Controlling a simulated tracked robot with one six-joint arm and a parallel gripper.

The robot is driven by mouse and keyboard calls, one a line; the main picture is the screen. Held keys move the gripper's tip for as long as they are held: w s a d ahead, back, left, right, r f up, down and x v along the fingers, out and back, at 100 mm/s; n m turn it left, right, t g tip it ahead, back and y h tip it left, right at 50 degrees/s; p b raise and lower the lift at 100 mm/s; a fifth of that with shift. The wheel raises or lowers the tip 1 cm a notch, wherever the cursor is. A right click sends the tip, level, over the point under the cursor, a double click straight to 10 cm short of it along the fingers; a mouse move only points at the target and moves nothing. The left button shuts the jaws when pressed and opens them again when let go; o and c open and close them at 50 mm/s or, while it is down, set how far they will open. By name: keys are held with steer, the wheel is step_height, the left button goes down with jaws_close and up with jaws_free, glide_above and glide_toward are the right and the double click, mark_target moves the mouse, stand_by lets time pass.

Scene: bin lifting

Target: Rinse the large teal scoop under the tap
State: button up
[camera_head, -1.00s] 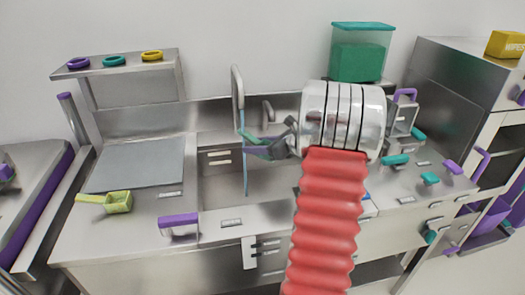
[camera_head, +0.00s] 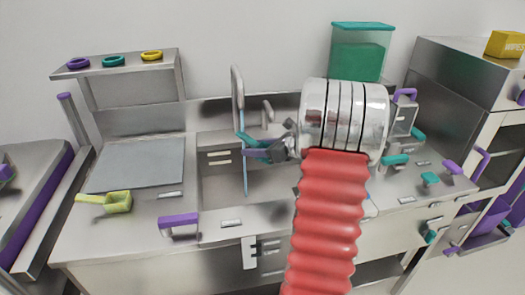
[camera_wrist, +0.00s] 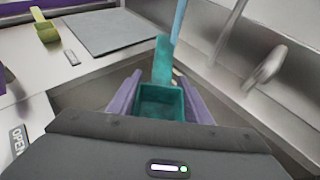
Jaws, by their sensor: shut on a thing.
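The large teal scoop (camera_wrist: 161,101) is between the two purple fingers of my gripper (camera_wrist: 162,100) in the wrist view. My gripper is shut on it. The scoop's open bowl faces the wrist camera and its handle points away. In the head view the scoop (camera_head: 262,152) and my gripper (camera_head: 270,150) are over the sink (camera_head: 222,185), beside the tall curved tap (camera_head: 238,95). A thin blue stream of water (camera_head: 244,165) falls from the tap, passing at or very near the scoop. The stream (camera_wrist: 179,20) also shows by the handle in the wrist view. I cannot tell whether water enters the bowl.
A yellow-green scoop (camera_head: 118,202) lies on the left counter near a grey mat (camera_head: 140,165). A purple handle (camera_head: 178,220) stands at the counter's front. A teal-lidded container (camera_head: 360,55) stands behind my arm. Small teal and purple-handled items crowd the right counter.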

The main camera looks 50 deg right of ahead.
mark_target(256, 159)
steer(key=shift+s+a, duration=2.25)
steer(key=shift+s, duration=0.1)
stand_by(0.4)
steer(key=s+a+r, duration=0.3)
steer(key=r, duration=0.1)
steer(key=shift+s+a, duration=0.2)
steer(key=shift+s, duration=0.1)
stand_by(0.4)
stand_by(0.5)
